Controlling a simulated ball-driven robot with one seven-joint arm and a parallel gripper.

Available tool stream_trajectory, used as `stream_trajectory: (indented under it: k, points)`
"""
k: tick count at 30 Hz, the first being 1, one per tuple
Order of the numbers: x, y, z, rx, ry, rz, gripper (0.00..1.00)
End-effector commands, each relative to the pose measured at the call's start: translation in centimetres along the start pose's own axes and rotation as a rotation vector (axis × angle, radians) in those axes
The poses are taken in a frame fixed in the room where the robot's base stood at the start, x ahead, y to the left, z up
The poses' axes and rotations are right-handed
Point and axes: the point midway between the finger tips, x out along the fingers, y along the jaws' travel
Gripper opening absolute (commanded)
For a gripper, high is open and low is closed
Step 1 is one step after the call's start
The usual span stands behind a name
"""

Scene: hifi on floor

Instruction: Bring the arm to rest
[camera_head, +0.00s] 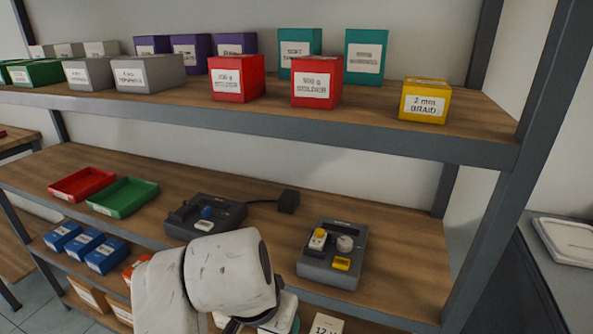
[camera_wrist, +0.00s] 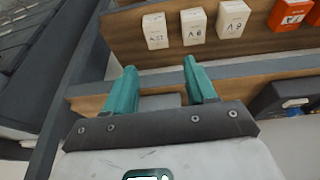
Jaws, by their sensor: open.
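My gripper (camera_wrist: 157,88) shows in the wrist view with two teal fingers set apart and nothing between them. It points toward the shelving unit, with wooden boards and grey edges behind the fingers. In the head view my white arm comes up from the bottom, in front of the middle shelf (camera_head: 400,262). The gripper's fingers cannot be made out in that view.
The upper shelf holds boxes, among them a red solder box (camera_head: 316,82) and a yellow braid box (camera_head: 424,101). A red tray (camera_head: 82,184), a green tray (camera_head: 122,197) and two dark devices (camera_head: 333,255) (camera_head: 204,217) stand on the middle shelf, close to my arm. White boxes (camera_wrist: 194,27) sit beyond my fingers.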

Motion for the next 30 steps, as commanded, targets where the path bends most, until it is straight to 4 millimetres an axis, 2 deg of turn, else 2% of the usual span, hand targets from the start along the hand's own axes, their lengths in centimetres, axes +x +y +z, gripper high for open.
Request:
stream_trajectory:
  k: [8,11,12,16,20,23,27,30]
  points:
    - [4.9,7.4,-3.1,-0.023,0.055,0.053,0.56]
    - [7.3,11.7,-3.8,-0.046,0.071,0.082,0.56]
    - [8.4,13.7,-3.9,-0.061,0.074,0.095,0.56]
    - [11.8,20.4,-3.1,-0.118,0.068,0.127,0.56]
    - [14.5,26.4,-0.6,-0.18,0.034,0.139,0.56]
    - [16.2,30.4,2.5,-0.223,-0.011,0.133,0.56]
    - [17.8,34.7,8.3,-0.274,-0.089,0.093,0.56]
    - [18.2,36.6,12.7,-0.296,-0.144,0.044,0.56]
